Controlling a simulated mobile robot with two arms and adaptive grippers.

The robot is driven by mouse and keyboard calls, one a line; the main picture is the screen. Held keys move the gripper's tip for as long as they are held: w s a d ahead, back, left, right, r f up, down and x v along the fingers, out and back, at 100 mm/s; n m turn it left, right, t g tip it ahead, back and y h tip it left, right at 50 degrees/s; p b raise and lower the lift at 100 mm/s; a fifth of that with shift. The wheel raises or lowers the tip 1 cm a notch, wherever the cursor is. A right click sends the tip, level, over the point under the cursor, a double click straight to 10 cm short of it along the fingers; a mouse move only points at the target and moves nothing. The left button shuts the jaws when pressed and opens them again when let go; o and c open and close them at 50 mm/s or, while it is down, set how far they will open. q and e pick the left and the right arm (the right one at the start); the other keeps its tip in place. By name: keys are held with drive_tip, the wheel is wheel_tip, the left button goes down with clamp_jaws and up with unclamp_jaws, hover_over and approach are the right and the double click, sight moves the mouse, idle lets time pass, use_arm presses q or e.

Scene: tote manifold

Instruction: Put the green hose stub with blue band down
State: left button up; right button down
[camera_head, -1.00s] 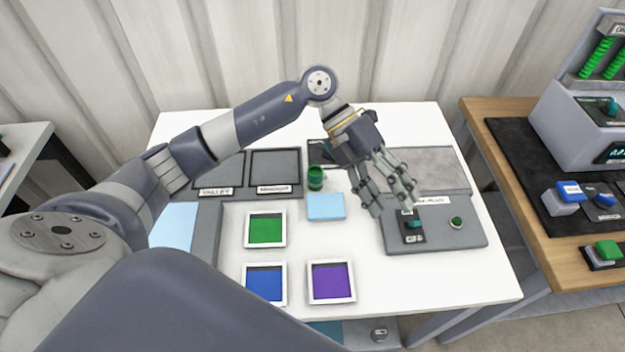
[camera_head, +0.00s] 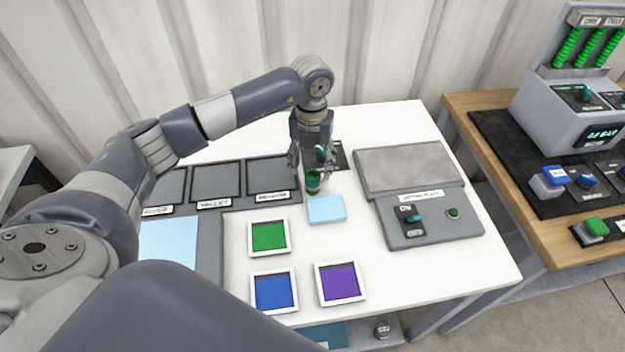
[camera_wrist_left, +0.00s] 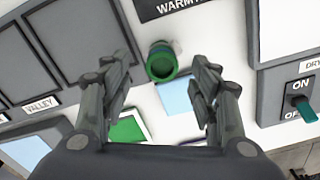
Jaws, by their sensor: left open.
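The green hose stub (camera_head: 313,182) stands upright on the white table, behind a light blue block. In the left wrist view the open round top of the stub (camera_wrist_left: 161,63) lies ahead, between the lines of the two spread fingers (camera_wrist_left: 166,75). The left gripper is open, with gaps on both sides of the stub. My right gripper is not in view.
The light blue block (camera_head: 325,209) lies just in front of the stub. Trays with green (camera_head: 269,236), blue (camera_head: 274,291) and purple (camera_head: 340,283) insides stand nearer. A grey switch panel (camera_head: 430,217) is at right, labelled dark trays (camera_head: 216,181) at left.

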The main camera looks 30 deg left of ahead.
sight(313, 174)
use_arm(q)
wheel_tip(313, 174, down, 5)
drive_tip(key=shift+d+r+p, duration=0.1)
drive_tip(key=shift+p, duration=0.55)
drive_tip(key=c, duration=1.2)
drive_tip(key=shift+c, duration=0.2)
